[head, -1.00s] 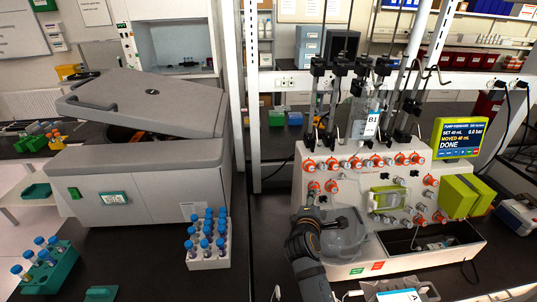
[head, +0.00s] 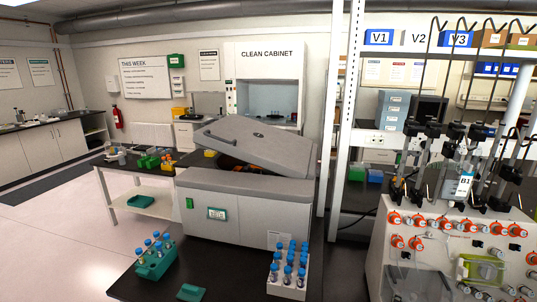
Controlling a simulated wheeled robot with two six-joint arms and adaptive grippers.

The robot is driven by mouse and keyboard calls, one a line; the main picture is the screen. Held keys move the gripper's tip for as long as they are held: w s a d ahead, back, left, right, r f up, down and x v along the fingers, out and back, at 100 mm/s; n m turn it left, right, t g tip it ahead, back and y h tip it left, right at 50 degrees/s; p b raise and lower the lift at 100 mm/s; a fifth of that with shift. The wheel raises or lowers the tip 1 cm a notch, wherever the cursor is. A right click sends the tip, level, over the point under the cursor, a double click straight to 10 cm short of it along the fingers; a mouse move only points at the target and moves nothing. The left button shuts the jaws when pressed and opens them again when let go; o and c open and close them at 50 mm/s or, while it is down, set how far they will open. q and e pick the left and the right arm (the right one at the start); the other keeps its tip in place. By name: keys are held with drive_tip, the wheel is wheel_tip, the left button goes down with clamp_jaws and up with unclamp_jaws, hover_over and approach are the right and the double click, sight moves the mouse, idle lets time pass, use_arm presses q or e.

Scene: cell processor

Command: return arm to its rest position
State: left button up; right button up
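Neither of my grippers shows in the head view, and no part of my arms can be made out. The cell processor (head: 385,245) stands at the right, cut off by the right and lower picture edges. It has a pale front panel with rows of orange-and-white knobs. A clear container (head: 408,284) sits low on its front, partly cut off by the lower edge. A bag labelled B1 (head: 463,186) hangs above the panel.
A grey centrifuge (head: 250,212) with its lid tilted up stands on the dark bench. In front are a white rack (head: 288,285) of blue-capped tubes, a green rack (head: 155,264) with several tubes, and a green piece (head: 190,292). Open floor (head: 50,240) lies at the left.

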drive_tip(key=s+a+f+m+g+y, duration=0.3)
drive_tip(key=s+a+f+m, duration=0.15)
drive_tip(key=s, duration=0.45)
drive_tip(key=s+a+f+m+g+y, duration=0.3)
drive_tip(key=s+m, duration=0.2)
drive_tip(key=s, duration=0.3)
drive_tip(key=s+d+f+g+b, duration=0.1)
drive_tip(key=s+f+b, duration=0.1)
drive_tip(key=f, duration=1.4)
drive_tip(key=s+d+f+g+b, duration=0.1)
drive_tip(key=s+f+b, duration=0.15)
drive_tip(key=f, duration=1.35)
use_arm(q)
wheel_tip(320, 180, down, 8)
drive_tip(key=b, duration=0.3)
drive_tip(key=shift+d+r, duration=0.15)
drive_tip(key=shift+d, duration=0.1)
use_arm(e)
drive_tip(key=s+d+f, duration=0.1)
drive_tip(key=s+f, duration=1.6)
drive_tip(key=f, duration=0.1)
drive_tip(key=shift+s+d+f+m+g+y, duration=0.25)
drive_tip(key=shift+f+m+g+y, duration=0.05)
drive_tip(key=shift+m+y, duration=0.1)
